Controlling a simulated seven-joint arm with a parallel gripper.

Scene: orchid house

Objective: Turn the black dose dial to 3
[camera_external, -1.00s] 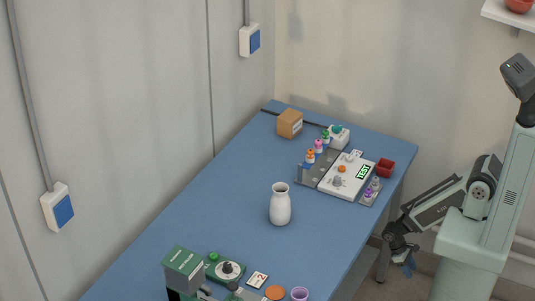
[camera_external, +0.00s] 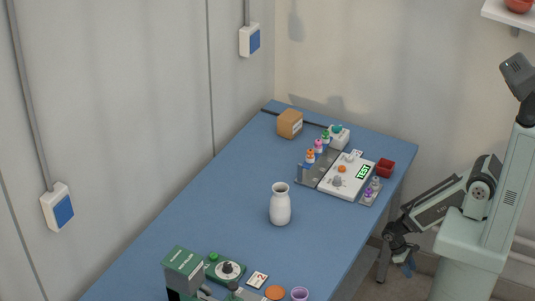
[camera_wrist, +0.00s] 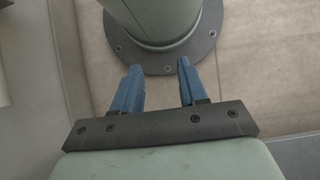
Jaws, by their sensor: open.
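A green dosing unit (camera_external: 214,280) stands at the near end of the blue table. On it is a round pale dial face with a black dial (camera_external: 229,267) in its middle; its pointer and figures are too small to read. A small white card with a red 2 (camera_external: 258,280) lies to its right. My gripper (camera_external: 408,263) hangs low beyond the table's right edge, far from the dial. In the wrist view, its two blue fingers (camera_wrist: 160,68) are apart with nothing between them, and the dial is not in that view.
A white vase (camera_external: 280,205) stands mid-table. An orange disc (camera_external: 275,293) and a purple cup (camera_external: 299,294) are at the near edge. At the far end are a white panel (camera_external: 355,183), coloured bottles, a cardboard box (camera_external: 290,123) and a red container (camera_external: 385,168). The table's left side is clear.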

